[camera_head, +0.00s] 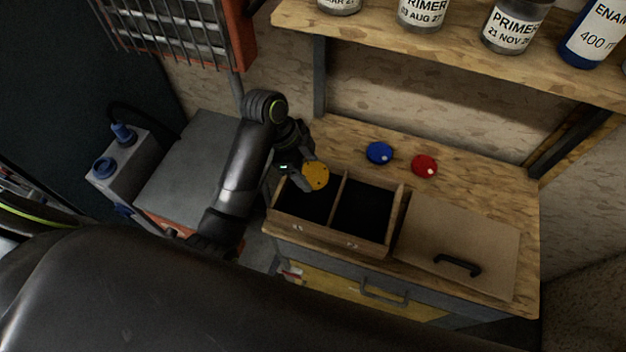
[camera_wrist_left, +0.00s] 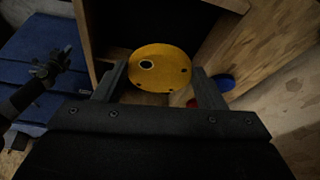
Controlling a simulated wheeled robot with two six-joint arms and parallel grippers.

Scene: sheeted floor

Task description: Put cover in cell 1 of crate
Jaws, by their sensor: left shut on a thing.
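My left gripper (camera_head: 303,178) is shut on a yellow round cover (camera_head: 316,176) with small dark holes. The cover also shows between the fingers in the left wrist view (camera_wrist_left: 160,66). The gripper holds it over the back of the wooden crate (camera_head: 398,217), near the top of the divider. The crate is open, with a left cell (camera_head: 303,203) and a right cell (camera_head: 361,210), both dark inside. Small marks on the crate's front face are too small to read. My right gripper is not in view.
A blue disc (camera_head: 379,153) and a red disc (camera_head: 424,165) lie on the wooden bench behind the crate. A flat brown panel with a black handle (camera_head: 458,264) lies right of the crate. A shelf (camera_head: 450,55) with several cans hangs above the bench.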

